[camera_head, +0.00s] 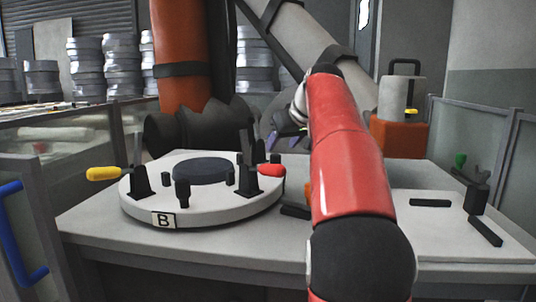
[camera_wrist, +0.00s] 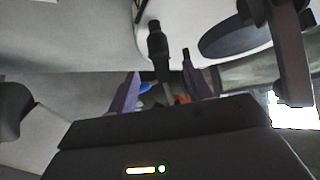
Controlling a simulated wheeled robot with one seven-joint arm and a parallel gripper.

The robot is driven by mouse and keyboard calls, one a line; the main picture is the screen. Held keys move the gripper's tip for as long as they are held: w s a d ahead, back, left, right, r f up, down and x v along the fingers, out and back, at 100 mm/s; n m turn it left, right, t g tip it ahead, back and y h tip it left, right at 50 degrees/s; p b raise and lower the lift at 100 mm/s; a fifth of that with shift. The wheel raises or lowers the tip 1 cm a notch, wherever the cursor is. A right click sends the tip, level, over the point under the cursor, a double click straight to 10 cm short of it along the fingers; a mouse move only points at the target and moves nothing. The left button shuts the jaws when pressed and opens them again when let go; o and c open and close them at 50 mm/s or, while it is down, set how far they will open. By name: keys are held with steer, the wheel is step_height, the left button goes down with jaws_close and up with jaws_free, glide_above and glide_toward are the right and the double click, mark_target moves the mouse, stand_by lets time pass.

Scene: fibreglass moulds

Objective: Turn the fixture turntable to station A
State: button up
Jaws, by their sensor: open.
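The fixture turntable (camera_head: 150,208) is a round pale disc on the bench, with a dark round centre pad (camera_head: 203,171). A plate marked B (camera_head: 163,220) is on its front rim; I see no A mark. Two black toggle clamps stand on it, one with a yellow handle (camera_head: 103,174), one with a red handle (camera_head: 271,170). Several short black posts also stand on it. My gripper (camera_head: 288,137) is behind the turntable's right side, partly hidden by my red arm. In the wrist view its purple fingers (camera_wrist: 160,92) are apart. A dark post (camera_wrist: 157,45) shows beyond them; contact cannot be told.
The grey bench (camera_head: 110,235) is clear in front of the turntable. An orange block with a pale canister (camera_head: 398,133) stands behind. Grey panels flank the bench; a blue handle (camera_head: 20,235) is at left.

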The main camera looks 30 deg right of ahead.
mark_target(275, 154)
steer(key=x, duration=0.6)
steer(key=shift+w+f, duration=0.25)
steer(key=shift+f, duration=0.1)
jaws_close()
